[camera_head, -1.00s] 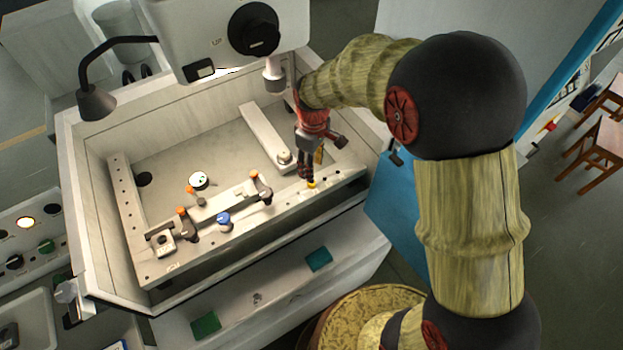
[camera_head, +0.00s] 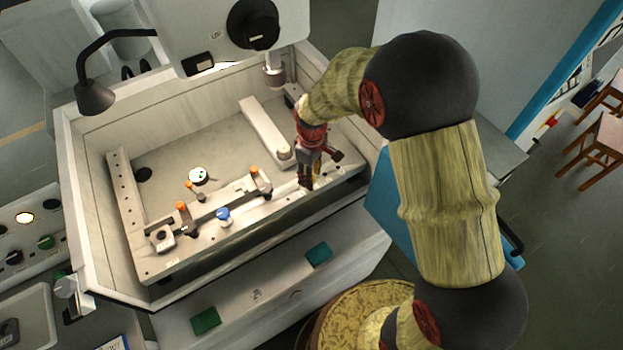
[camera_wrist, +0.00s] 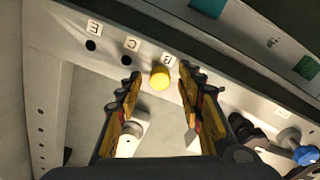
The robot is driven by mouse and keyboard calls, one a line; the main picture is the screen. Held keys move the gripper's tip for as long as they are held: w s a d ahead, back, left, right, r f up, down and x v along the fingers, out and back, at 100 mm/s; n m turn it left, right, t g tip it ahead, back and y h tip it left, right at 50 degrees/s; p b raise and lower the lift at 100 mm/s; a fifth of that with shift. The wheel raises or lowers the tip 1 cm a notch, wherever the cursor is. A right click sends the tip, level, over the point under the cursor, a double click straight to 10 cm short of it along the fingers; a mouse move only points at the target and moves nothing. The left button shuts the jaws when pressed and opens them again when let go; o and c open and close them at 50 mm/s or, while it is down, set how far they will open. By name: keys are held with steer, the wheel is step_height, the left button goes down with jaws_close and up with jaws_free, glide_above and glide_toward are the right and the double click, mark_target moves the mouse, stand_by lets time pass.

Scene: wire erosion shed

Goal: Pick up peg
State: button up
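The peg (camera_wrist: 160,78) shows in the wrist view as a short yellow round thing beside the label B, on the pale drilled rail (camera_wrist: 75,28). My gripper (camera_wrist: 160,74) is open, one finger on each side of the peg in the picture. I cannot tell whether the fingers are level with the peg or still above it, and no contact shows. In the head view my gripper (camera_head: 308,186) points down at the right part of the front rail (camera_head: 262,224). There its fingers hide most or all of the peg.
Open holes lie beside labels E and C. Clamps with orange knobs (camera_head: 182,206) and a blue knob (camera_head: 222,213) stand on the rail to the left. A pale bar (camera_head: 264,132) lies behind my gripper. The machine head (camera_head: 205,35) hangs above, and tank walls surround the work area.

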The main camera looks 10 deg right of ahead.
steer(key=c, duration=0.9)
steer(key=shift+r, duration=0.15)
